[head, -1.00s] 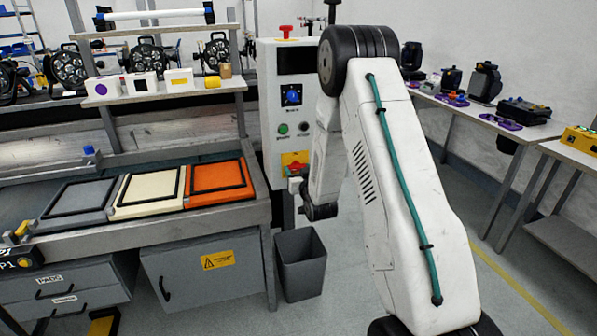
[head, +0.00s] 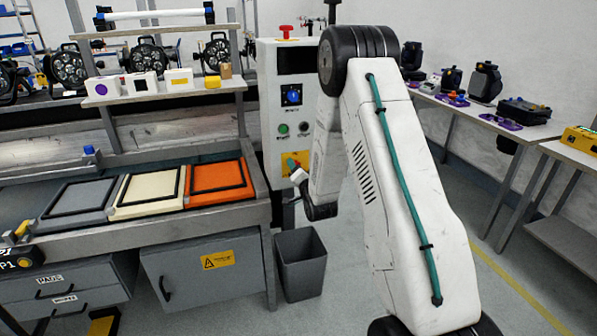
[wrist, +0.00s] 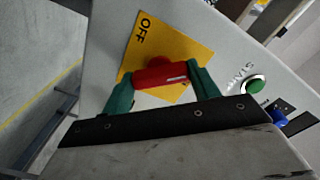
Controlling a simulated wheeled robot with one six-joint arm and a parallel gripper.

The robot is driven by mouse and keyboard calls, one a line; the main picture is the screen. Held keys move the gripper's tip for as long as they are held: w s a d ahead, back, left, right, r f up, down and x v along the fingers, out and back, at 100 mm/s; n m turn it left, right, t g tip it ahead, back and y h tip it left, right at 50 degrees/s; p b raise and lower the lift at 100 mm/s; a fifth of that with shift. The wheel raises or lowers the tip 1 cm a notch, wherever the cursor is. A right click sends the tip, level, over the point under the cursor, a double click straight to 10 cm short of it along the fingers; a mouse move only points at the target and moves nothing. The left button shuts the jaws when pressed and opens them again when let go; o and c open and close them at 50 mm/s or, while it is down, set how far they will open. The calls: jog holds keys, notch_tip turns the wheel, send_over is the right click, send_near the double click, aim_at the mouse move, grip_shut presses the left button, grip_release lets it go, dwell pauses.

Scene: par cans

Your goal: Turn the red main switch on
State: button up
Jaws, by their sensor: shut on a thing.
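The red main switch (wrist: 163,74) sits on a yellow plate (wrist: 147,50) marked OFF, on the front of a light grey control cabinet. My gripper (wrist: 160,73) has its two green fingers on either side of the red handle and is shut on it. In the wrist view the handle lies turned relative to the plate's edges, with a pale line along it. In the head view the yellow plate (head: 299,158) shows low on the cabinet (head: 268,110), and my gripper partly covers the switch there.
Above the switch are a green button (head: 283,129) and a blue knob (head: 293,96). A red button (head: 286,31) tops the cabinet. A workbench with an orange tray (head: 218,181) stands left. A grey bin (head: 300,264) stands on the floor below.

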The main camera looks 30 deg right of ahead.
jog(key=shift+m, duration=3.9)
jog(key=o, duration=1)
jog(key=shift+s, duration=0.1)
jog(key=v, duration=0.7)
jog(key=shift+s+a, duration=0.15)
jog(key=shift+s, duration=0.2)
